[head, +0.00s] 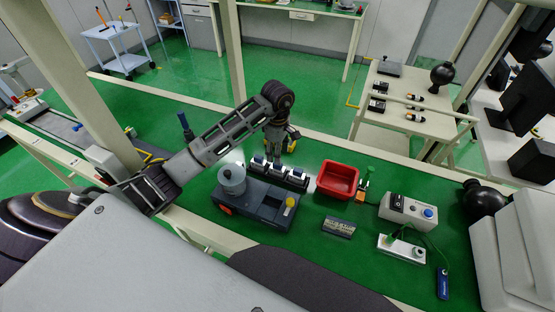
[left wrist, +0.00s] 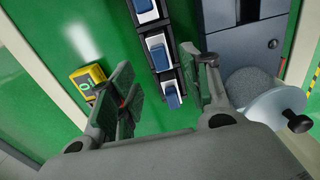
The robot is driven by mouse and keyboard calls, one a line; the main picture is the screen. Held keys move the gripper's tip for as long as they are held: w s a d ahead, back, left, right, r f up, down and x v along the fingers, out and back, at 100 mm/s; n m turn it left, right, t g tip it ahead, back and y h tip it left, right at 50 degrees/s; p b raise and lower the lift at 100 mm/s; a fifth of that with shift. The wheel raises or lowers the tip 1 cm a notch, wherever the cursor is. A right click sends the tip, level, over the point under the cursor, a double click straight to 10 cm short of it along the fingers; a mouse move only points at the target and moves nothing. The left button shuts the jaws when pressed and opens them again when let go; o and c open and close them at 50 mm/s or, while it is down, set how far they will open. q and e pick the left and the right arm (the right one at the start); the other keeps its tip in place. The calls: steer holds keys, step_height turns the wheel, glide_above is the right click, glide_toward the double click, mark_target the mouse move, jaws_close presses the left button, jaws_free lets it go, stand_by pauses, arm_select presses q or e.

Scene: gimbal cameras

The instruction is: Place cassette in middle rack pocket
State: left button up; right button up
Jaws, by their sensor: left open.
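The black rack (head: 292,184) stands on the green worktop, behind a dark grey device. In the left wrist view the rack (left wrist: 180,68) runs from top centre downward. Three blue-and-white cassettes show in its row: an upper one (left wrist: 145,8), a middle one (left wrist: 157,54) and a lower one (left wrist: 172,97). The middle cassette (head: 275,168) also shows small in the head view. My left gripper (head: 274,152) points down over the rack. In the wrist view its open fingers (left wrist: 158,80) lie either side of the row, with no cassette visibly held. Seating depth is unclear. My right gripper is out of view.
A dark grey device (head: 262,206) with a grey round part (head: 231,178) stands in front of the rack. A red bin (head: 338,178) is to its right. A yellow device (left wrist: 88,78) lies left of the fingers. Switch boxes (head: 408,209) stand further right.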

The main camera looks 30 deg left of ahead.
arm_select(q)
steer(key=shift+r, duration=1.25)
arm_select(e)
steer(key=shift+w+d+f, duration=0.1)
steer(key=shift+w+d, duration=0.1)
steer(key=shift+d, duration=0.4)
arm_select(q)
steer(key=shift+s, duration=0.1)
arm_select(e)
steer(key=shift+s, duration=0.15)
